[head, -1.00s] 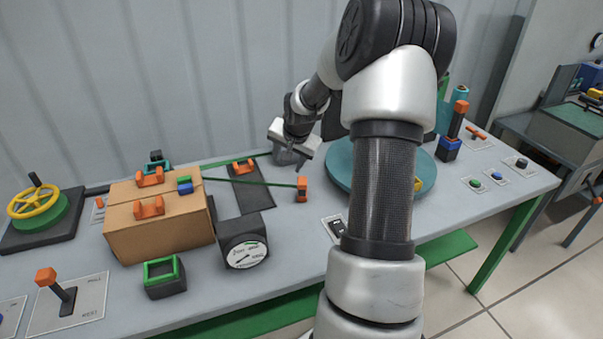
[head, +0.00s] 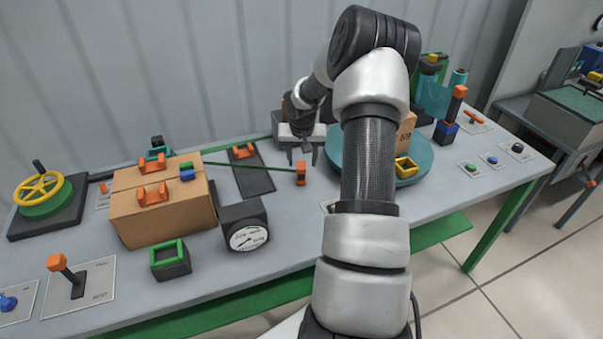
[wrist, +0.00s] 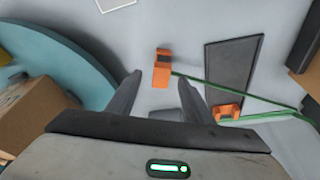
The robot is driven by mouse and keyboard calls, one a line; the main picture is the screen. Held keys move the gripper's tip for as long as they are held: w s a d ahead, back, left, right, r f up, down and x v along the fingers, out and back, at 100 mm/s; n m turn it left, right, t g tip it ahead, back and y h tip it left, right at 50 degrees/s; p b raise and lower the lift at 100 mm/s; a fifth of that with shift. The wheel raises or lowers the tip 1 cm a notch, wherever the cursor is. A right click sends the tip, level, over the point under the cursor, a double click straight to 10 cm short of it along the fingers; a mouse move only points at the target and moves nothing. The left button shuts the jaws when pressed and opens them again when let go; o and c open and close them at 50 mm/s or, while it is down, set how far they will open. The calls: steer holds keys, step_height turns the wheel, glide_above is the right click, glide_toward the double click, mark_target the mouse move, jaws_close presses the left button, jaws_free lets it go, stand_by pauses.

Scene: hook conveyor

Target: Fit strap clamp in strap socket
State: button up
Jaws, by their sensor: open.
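The orange strap clamp (head: 301,174) stands on the table at the right end of a taut green strap (head: 250,171). My gripper (head: 302,158) is open and empty, just behind and above the clamp, fingers pointing down. In the wrist view the clamp (wrist: 162,68) appears between the fingertips of my gripper (wrist: 160,80), not gripped.
A dark pad (head: 252,178) with an orange bracket (head: 242,151) lies left of the clamp. A teal turntable (head: 417,168) with a carton and a yellow frame (head: 405,167) is close on the right. A gauge block (head: 244,226) stands front left.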

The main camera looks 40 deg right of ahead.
mark_target(301, 165)
steer(key=shift+w+p+x, duration=0.2)
steer(key=shift+p+x, duration=0.05)
steer(key=shift+x, duration=1.15)
steer(key=shift+w+p+x, duration=0.25)
steer(key=shift+x, duration=1.1)
steer(key=shift+d+r, duration=0.15)
steer(key=shift+r, duration=0.05)
jaws_close()
